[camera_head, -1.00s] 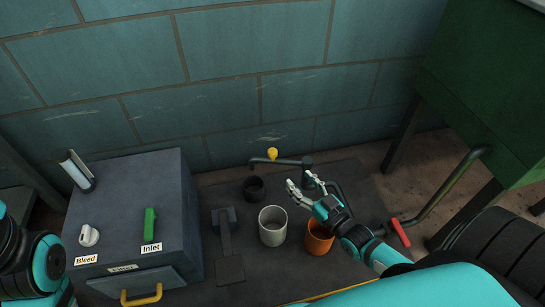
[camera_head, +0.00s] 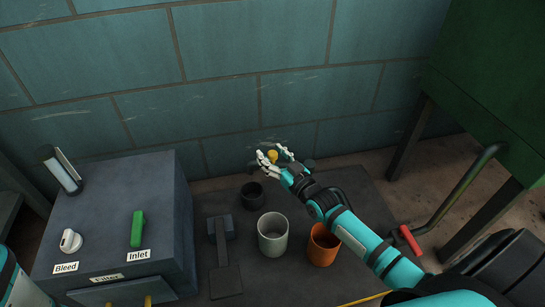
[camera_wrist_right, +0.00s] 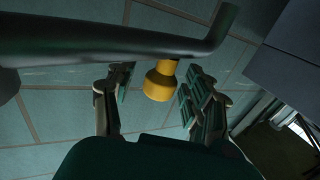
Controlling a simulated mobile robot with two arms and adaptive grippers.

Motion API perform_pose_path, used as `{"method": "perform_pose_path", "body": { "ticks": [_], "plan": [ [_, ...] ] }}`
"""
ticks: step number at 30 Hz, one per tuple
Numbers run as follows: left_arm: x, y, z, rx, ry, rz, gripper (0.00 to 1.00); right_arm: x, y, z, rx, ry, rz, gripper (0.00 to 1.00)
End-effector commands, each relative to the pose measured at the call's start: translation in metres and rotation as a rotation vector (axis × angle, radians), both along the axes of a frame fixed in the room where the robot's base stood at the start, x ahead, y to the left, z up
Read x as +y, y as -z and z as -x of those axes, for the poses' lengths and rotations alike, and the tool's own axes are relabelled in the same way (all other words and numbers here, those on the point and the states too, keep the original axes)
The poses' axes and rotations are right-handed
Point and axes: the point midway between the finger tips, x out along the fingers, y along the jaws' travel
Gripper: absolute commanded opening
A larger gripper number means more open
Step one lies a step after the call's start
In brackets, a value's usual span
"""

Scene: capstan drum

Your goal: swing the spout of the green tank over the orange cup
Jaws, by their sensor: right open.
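The dark spout (camera_wrist_right: 105,40) crosses the top of the right wrist view, its bent outlet towards the upper right. A yellow knob (camera_wrist_right: 160,82) hangs from it. The orange cup (camera_head: 323,245) stands upright, nearer and to the right. A large green body (camera_head: 490,95), perhaps the tank, is at right. My left gripper is out of view.
A grey cup (camera_head: 272,235) stands left of the orange one, and a black cup (camera_head: 253,193) behind it. A dark pedal-like part (camera_head: 222,245) is further left. A grey box (camera_head: 110,215) with handles fills the left. A red-handled lever (camera_head: 411,240) is at right.

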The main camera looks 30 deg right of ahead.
Motion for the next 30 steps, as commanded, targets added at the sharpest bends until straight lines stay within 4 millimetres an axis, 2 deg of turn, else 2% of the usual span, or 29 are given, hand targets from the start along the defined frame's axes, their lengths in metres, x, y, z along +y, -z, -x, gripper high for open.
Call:
{"method": "perform_pose_path", "body": {
  "ticks": [3, 15, 30],
  "plan": [
    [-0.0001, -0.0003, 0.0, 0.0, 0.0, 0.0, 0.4, 0.0001, 0.0, 0.0002, 0.0, 0.0, 0.0, 0.53],
    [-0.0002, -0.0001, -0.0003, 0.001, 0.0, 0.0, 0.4, -0.0002, 0.0001, 0.0005, 0.0, 0.0, 0.0, 0.0],
    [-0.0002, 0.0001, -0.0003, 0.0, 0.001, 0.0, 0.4, -0.0017, 0.0002, 0.0007, 0.0, 0.002, 0.001, 0.0]
  ]
}}
